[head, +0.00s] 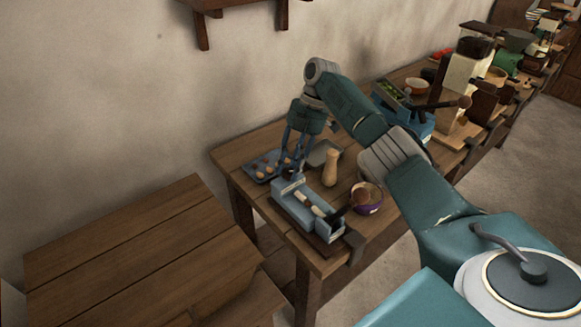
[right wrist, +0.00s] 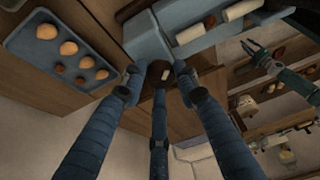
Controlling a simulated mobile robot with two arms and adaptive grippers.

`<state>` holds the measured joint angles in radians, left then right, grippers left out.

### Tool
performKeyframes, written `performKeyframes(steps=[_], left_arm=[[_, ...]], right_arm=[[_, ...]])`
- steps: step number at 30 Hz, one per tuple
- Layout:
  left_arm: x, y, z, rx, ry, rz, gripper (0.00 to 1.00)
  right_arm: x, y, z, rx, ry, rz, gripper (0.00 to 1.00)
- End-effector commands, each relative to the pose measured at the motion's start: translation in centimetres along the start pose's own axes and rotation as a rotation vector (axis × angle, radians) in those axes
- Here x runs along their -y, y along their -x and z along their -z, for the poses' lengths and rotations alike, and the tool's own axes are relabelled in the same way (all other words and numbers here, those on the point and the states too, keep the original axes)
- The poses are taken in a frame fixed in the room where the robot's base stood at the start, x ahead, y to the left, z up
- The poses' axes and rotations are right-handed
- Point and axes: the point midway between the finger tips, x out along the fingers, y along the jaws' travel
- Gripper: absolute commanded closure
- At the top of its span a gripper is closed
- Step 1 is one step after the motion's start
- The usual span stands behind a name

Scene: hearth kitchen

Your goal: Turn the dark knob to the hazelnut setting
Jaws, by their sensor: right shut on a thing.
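The blue device (head: 306,211) stands on the small wooden table. Pale rolls lie along its top; it also shows in the right wrist view (right wrist: 206,26). My right gripper (head: 291,168) comes down over the device's back end. In the right wrist view my right gripper (right wrist: 160,76) is shut on the dark knob (right wrist: 157,89), which has a pale mark on it. The fingers hide part of the knob, and I cannot read its setting. My left gripper (right wrist: 256,49) shows small in the right wrist view, its fingers spread, and is out of the head view.
A blue tray (head: 262,170) with several round brown pieces lies behind the device. A wooden pestle-like piece (head: 330,168) and a purple bowl (head: 366,198) stand close to the right. A bare wooden surface (head: 130,250) lies at the left.

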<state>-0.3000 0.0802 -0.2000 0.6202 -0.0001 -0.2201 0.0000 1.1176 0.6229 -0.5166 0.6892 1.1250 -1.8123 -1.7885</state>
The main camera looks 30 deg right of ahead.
Motion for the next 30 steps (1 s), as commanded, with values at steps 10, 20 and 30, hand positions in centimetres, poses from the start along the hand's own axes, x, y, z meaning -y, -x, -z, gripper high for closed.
performKeyframes(steps=[10,20,30], left_arm=[[0.0,0.0,0.0,0.0,0.0,0.0,0.6],[0.1,0.0,-0.2,0.002,0.0,0.001,0.6],[0.0,0.0,0.0,0.0,0.0,0.0,0.6]], right_arm=[[-0.1,0.0,0.3,-0.005,0.004,0.001,0.52],[-0.1,0.8,0.1,-0.002,0.001,-0.001,0.52],[-0.2,7.7,0.4,-0.003,0.001,-0.003,0.52]])
